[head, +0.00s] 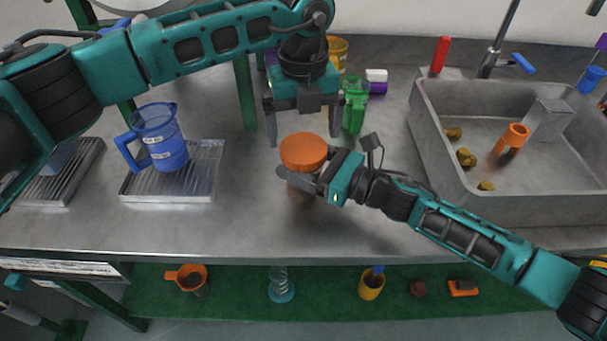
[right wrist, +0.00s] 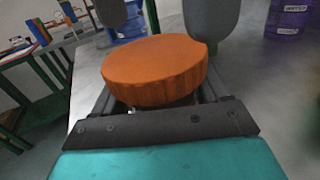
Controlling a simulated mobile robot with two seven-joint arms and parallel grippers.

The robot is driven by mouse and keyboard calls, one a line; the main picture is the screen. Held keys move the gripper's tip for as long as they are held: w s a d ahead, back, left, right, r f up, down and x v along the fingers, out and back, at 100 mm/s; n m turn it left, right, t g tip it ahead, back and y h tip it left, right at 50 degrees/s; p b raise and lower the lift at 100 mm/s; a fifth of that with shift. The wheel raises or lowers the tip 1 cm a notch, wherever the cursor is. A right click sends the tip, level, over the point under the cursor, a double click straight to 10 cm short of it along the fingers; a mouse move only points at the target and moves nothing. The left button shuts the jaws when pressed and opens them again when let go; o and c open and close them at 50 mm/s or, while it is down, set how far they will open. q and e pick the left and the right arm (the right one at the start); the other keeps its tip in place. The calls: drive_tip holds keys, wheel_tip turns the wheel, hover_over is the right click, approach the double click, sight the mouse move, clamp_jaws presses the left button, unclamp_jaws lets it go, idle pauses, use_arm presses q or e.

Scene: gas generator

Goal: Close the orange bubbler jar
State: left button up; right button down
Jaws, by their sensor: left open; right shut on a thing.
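The orange bubbler jar stands on the steel counter, with its wide orange lid (head: 303,149) on top; the lid fills the middle of the right wrist view (right wrist: 155,72). The jar's brownish body (head: 298,192) shows only partly below the lid. My right gripper (head: 305,180) comes from the right and is shut on the jar just under the lid. My left gripper (head: 303,122) points down just above and behind the lid, open and empty, with its fingers apart. I cannot tell whether the lid is tight.
A green bottle (head: 354,104) stands close behind the lid, near a purple-and-white item (head: 376,82). A blue pitcher (head: 160,138) stands on a ridged tray (head: 140,188) at left. A sink (head: 440,197) with an orange cup (head: 514,137) is at right. The front counter is clear.

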sight(304, 147)
use_arm(q)
drive_tip(key=shift+r, duration=0.5)
drive_tip(key=shift+r+n, duration=1)
drive_tip(key=shift+r, duration=0.75)
drive_tip(key=shift+f, duration=0.1)
drive_tip(key=shift+f, duration=3.95)
drive_tip(key=shift+c, duration=0.3)
